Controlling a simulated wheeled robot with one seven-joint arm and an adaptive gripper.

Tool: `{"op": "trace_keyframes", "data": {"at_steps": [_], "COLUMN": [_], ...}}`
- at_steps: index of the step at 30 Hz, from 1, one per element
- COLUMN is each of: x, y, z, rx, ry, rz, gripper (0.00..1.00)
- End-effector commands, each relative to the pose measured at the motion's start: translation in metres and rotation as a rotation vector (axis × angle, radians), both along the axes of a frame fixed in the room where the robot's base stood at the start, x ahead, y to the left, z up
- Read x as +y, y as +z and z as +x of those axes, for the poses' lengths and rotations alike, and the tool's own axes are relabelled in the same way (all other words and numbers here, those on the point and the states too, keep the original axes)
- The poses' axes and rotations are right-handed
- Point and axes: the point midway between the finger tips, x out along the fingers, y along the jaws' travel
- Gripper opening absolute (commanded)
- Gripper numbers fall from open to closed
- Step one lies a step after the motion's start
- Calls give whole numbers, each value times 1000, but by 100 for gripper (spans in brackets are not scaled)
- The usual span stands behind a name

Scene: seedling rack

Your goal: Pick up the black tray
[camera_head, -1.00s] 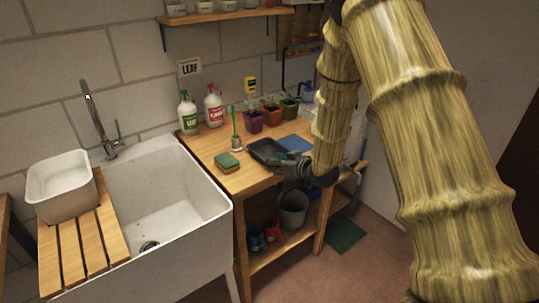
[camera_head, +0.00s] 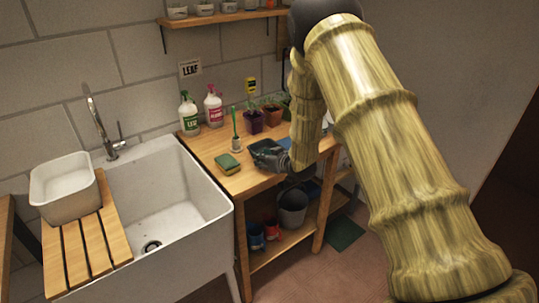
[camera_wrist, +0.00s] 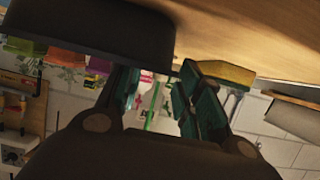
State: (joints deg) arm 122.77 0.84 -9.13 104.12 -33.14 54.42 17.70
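The black tray (camera_head: 262,144) lies on the wooden bench, partly hidden behind my gripper in the head view. In the wrist view the tray (camera_wrist: 100,32) fills the upper left as a dark shape and overlaps the view of one finger. My gripper (camera_head: 268,158) is at the tray's near side. In the wrist view its two green-padded fingers (camera_wrist: 160,100) stand apart, with bottles and wall visible through the gap. I see nothing held between them. Whether a finger touches the tray cannot be told.
A green and yellow sponge (camera_head: 228,164) lies left of the tray, near a brush in a holder (camera_head: 236,142). Potted seedlings (camera_head: 253,121) and spray bottles (camera_head: 214,108) stand behind. The sink (camera_head: 180,205) is at left; a grey bucket (camera_head: 292,207) is below.

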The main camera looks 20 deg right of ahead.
Motion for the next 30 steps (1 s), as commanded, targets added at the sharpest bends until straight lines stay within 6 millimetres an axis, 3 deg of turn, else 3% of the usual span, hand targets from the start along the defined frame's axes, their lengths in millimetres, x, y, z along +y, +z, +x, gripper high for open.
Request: {"op": "trace_keyframes", "data": {"at_steps": [6,16,22,30], "x": [7,8,8,8], "y": [-7,-10,-10,-10], "z": [18,21,21,21], "rx": [0,0,0,1], "ry": [0,0,0,0], "rz": [0,0,0,1], "gripper": [36,36,0,0]}}
